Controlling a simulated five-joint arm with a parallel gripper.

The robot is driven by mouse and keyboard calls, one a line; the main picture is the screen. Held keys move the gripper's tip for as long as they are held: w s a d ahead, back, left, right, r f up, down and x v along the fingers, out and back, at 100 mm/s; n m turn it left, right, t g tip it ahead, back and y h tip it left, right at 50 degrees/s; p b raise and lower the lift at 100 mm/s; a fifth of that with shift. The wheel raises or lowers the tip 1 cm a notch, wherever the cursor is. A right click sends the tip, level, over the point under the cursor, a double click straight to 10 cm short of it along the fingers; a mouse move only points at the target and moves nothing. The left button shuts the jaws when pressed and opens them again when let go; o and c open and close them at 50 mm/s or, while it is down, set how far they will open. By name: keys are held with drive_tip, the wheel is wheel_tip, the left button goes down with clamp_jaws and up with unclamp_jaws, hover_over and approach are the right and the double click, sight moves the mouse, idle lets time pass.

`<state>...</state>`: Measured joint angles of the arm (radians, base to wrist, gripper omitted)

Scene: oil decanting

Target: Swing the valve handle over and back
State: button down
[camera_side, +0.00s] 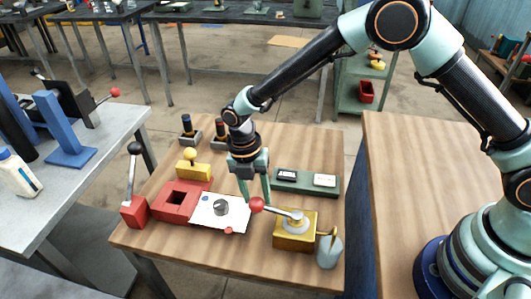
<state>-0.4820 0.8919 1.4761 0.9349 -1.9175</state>
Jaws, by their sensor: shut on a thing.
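The valve is a gold block (295,234) at the front right of the wooden table. Its silver lever handle (280,213) lies nearly level on top and points left to a red ball knob (257,204). My gripper (257,203) reaches down from above with its two fingers at the knob and is shut on it. The fingers partly overlap the knob, so the exact contact is hard to see. A bent brass spout (333,231) comes out of the valve's right side, above a greyish jug (330,253).
Left of the valve lie a white panel (205,222) with a dark dial (221,208) and a red block (175,201). A red-based lever (134,211) stands at the left edge. A green tray (290,190) with two labelled pieces lies behind the valve.

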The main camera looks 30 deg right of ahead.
drive_tip(key=shift+s+a+f, duration=0.1)
drive_tip(key=shift+s+a, duration=0.55)
drive_tip(key=shift+s, duration=0.25)
drive_tip(key=shift+c, duration=1.8)
unclamp_jaws()
drive_tip(key=w+r, duration=0.3)
drive_tip(key=r, duration=0.9)
drive_tip(key=shift+w, duration=0.3)
drive_tip(key=shift+r, duration=0.1)
